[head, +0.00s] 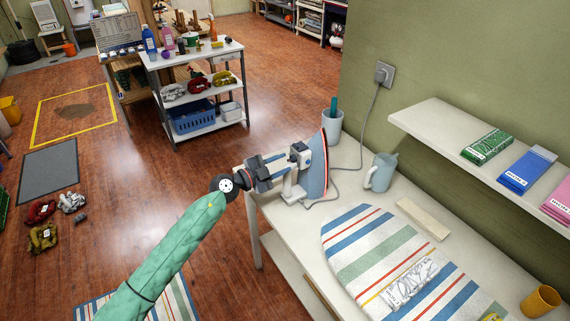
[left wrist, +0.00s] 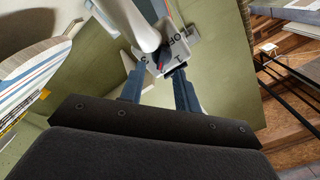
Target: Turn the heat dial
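A clothes iron (head: 314,168) with a blue-grey, red-edged soleplate stands upright on the white table (head: 285,238). Its heat dial (left wrist: 164,58) shows in the left wrist view as a small dark knob with a red mark, on a pale face lettered "OFF" and "1". My left gripper (head: 294,158) reaches the iron from the left. In the left wrist view its two blue fingers (left wrist: 159,72) stand apart, with their tips at either side of the dial. I cannot tell whether they touch it. The dial is hard to make out in the head view. My right gripper is out of view.
A striped ironing pad (head: 352,238), a light blue mug (head: 381,173) and a grey cup (head: 332,127) are near the iron. Its cord runs to a wall outlet (head: 384,74). A shelf (head: 440,132) juts out at right.

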